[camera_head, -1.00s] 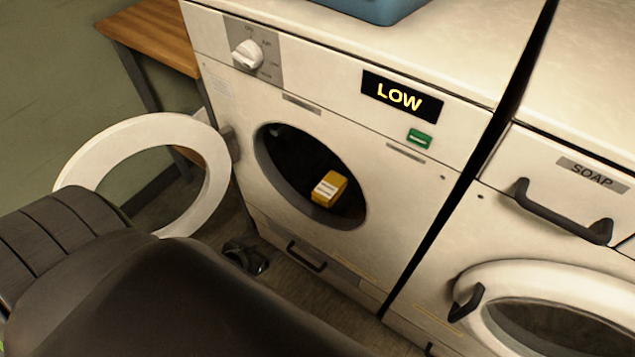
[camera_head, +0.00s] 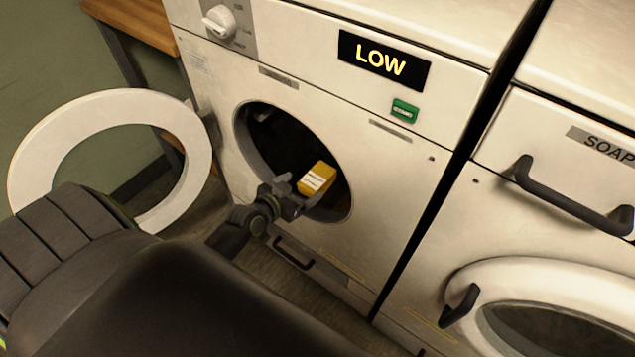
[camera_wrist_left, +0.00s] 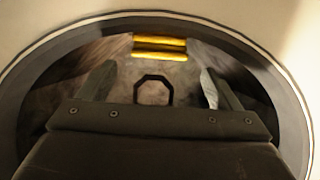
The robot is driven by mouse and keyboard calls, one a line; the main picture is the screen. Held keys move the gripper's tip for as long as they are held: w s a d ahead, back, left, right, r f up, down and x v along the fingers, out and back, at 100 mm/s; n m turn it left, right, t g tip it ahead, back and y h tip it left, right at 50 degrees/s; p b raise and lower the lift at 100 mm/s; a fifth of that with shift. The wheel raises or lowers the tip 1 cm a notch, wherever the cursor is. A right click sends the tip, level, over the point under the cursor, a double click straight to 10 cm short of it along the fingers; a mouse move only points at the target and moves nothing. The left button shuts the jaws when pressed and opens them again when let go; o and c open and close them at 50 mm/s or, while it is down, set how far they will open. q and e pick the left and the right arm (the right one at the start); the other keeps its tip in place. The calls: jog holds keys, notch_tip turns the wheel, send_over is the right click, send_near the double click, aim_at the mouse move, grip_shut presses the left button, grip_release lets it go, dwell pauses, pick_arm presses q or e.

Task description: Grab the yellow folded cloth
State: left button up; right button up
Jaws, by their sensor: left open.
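The yellow folded cloth (camera_head: 317,178), with pale stripes, sits inside the open drum of the left machine (camera_head: 375,130). In the left wrist view the cloth (camera_wrist_left: 160,46) shows beyond the fingertips, near the top middle. My left gripper (camera_head: 292,192) is at the round opening, just in front of the cloth and below left of it in the head view. In the left wrist view its two fingers (camera_wrist_left: 155,84) are spread, with nothing between them. I cannot tell how much space is left between fingertips and cloth. My right gripper is out of view.
The round white door (camera_head: 32,140) stands swung open to the left. The opening's dark rim (camera_wrist_left: 292,100) surrounds the gripper closely. A second machine with a SOAP drawer handle (camera_head: 570,203) stands at right. A wooden table (camera_head: 140,22) is behind left.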

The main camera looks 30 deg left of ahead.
aim_at(317, 177)
pick_arm(q)
jog(key=x, duration=0.3)
jog(key=shift+w, duration=0.15)
jog(key=b+x, duration=0.1)
jog(key=x, duration=0.3)
jog(key=shift+w+d+f, duration=0.1)
jog(key=shift+w+d, duration=0.05)
jog(key=shift+w, duration=0.35)
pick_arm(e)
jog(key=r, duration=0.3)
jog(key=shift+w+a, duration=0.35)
pick_arm(q)
jog(key=shift+c, duration=0.2)
jog(key=c, duration=1)
jog(key=shift+c, duration=0.2)
jog(key=shift+r, duration=0.2)
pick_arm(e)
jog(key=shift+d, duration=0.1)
